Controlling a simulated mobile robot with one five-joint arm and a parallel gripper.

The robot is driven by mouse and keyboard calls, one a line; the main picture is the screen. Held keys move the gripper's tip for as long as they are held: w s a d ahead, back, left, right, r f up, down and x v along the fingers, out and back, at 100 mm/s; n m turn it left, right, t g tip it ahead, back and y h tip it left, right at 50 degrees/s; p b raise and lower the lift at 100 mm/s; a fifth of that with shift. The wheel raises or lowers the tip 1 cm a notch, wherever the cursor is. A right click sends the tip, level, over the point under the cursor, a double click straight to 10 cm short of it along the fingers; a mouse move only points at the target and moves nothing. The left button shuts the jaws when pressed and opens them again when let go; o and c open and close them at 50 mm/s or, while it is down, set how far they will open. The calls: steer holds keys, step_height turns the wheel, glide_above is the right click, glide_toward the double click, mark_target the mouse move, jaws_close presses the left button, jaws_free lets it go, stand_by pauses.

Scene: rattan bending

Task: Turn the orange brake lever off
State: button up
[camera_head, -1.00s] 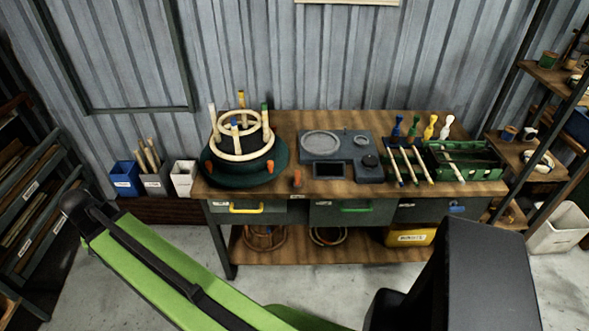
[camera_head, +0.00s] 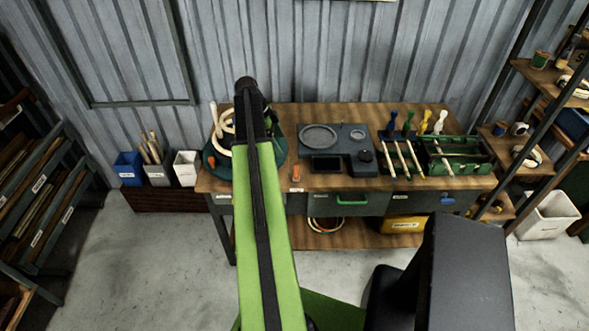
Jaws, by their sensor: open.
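A small orange upright piece (camera_head: 296,172), which looks like a lever, stands at the front edge of the wooden workbench (camera_head: 330,186), right of the round bending jig. Which way it is set cannot be told at this size. The dark green jig base (camera_head: 216,174) carries pale rattan rings (camera_head: 219,128) and an orange peg (camera_head: 211,162). My green arm now covers much of the jig. The arm's black end reaches up past the jig in the picture. My gripper's fingers do not show.
A grey console (camera_head: 340,150) with a dial sits right of the orange piece. Several brushes and a green crate (camera_head: 456,156) fill the right side. Drawers with handles (camera_head: 352,203) lie below the front edge. Bins (camera_head: 187,168) stand left; shelves flank both sides. The floor in front is clear.

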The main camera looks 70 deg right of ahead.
mark_target(296, 171)
steer(key=b+x, duration=1.4)
steer(key=x, duration=0.2)
steer(key=shift+f, duration=0.2)
steer(key=shift+r, duration=0.1)
